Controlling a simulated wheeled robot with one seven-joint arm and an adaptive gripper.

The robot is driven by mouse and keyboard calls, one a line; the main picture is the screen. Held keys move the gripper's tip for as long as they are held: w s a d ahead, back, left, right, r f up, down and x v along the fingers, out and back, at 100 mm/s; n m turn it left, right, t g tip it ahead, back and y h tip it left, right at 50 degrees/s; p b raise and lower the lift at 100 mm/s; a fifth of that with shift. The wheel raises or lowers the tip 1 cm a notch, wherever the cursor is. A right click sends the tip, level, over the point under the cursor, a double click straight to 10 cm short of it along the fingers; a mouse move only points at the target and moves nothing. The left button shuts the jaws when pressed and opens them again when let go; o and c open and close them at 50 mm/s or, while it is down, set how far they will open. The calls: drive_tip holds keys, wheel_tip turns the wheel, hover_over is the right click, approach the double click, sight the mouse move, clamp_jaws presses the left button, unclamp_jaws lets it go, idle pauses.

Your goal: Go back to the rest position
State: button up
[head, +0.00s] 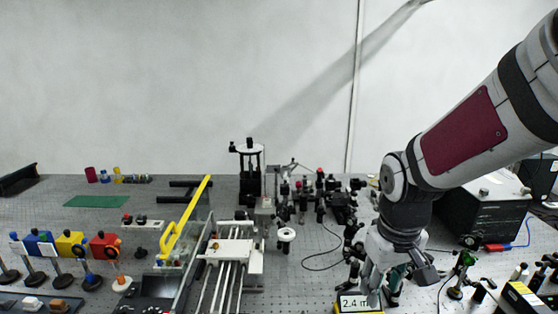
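My gripper (376,284) hangs fingers-down at the end of my arm, low over the right half of the bench. It is right behind or above a yellow-framed display (360,303) reading "2.4 m", partly cut by the picture's lower edge. Its fingertips are small and overlap dark optics and the display, so I cannot tell whether it is open or shut, or whether it touches anything. I see no object clearly held. My arm comes in from the upper right.
Dark optical mounts (322,195) crowd the bench left of my gripper. A black instrument box (484,213) stands behind it to the right. A yellow-handled device (185,222) and a railed stage (228,250) stand left of centre. A green mat (96,201) lies far left.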

drive_tip(key=s+r+m+t, duration=0.2)
drive_tip(key=s+r+t, duration=0.2)
drive_tip(key=s+r, duration=0.8)
drive_tip(key=shift+s+a+r+m+y, duration=0.3)
drive_tip(key=shift+s+r+m, duration=0.1)
drive_tip(key=shift+s, duration=0.15)
